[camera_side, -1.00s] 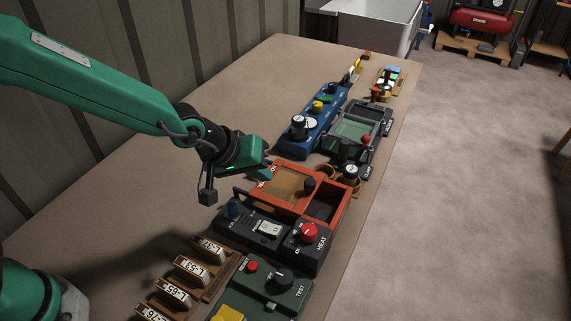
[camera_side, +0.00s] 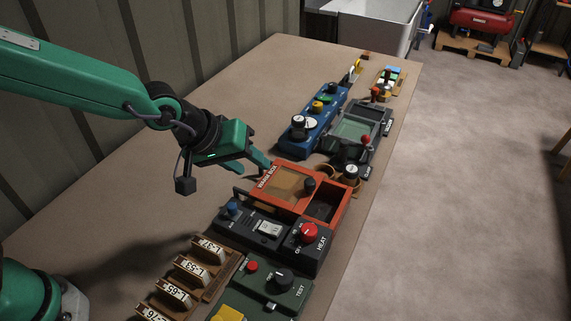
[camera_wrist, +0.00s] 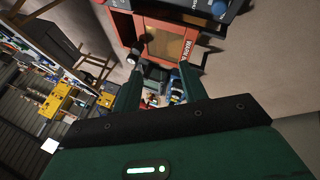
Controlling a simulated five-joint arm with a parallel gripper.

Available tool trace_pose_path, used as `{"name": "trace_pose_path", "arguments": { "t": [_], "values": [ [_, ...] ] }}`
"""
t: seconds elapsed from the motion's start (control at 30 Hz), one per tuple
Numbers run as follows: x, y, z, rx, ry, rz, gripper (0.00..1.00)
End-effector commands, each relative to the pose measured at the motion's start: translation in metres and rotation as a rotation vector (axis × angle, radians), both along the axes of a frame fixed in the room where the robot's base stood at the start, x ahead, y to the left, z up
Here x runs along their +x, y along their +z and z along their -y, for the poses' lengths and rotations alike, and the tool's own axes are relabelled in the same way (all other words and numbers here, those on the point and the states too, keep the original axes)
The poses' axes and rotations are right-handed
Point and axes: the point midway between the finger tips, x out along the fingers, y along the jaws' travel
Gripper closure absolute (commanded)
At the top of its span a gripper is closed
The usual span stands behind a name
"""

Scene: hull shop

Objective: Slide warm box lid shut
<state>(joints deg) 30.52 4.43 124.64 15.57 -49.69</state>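The warm box (camera_side: 338,213) is an orange-red box with a lettered near-left edge. Its lid (camera_side: 285,186) has an amber panel and a dark upright knob (camera_side: 310,185) at its right end. The lid covers the left part of the box, and a dark opening (camera_side: 323,208) shows at the right. My gripper (camera_side: 260,168) is above and just left of the box, apart from the knob. In the wrist view its two fingers (camera_wrist: 158,84) stand apart with nothing between them. The lid's amber panel (camera_wrist: 165,42) and knob (camera_wrist: 134,52) show beyond the fingers there.
A dark HEAT control box (camera_side: 265,232) stands in front of the warm box. A blue panel with knobs (camera_side: 312,125) and a grey-green unit (camera_side: 355,130) stand behind it. Numbered tags in a rack (camera_side: 200,275) and a green TEST box (camera_side: 265,290) are nearer. The table's left side is clear.

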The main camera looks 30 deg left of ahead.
Motion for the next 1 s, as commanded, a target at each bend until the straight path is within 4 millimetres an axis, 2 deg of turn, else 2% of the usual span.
{"name": "trace_pose_path", "arguments": {
  "t": [0.6,1.0],
  "values": [
    [0.062,-0.001,0.05,0.229,-0.209,-0.192,0.55],
    [0.09,-0.005,0.078,0.378,-0.393,-0.355,0.55]
  ]
}}
